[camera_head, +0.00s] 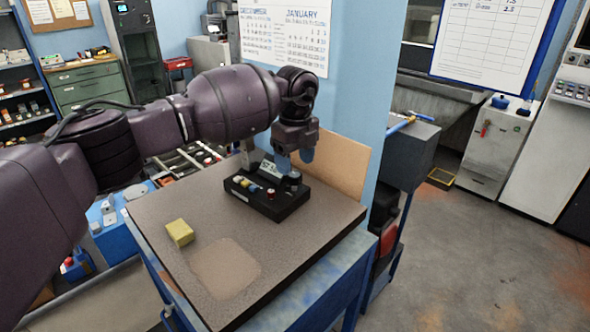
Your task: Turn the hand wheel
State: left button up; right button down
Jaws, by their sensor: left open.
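My left gripper (295,158) reaches in from the left, pointing down, with its two blue fingertips apart and nothing seen between them. It is above the right rear part of a black control box (282,208) on the bench top (315,230). The box carries several small coloured knobs or buttons and a small grey part (294,178) just below the fingertips. I cannot tell whether this grey part is the hand wheel, and no wheel shows clearly elsewhere. I cannot tell whether the fingers touch the box. My right gripper is not in view.
A yellow block (180,232) lies on the bench's left side, beside a paler patch. A brown board (342,160) stands at the bench's back edge, near a blue pillar (362,75) with a calendar. The front of the bench top is clear.

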aim_at(295, 174)
pick_arm(q)
notch_tip(295, 174, down, 3)
jog(key=shift+f, duration=0.35)
jog(key=c, duration=0.9)
jog(key=shift+m, duration=0.3)
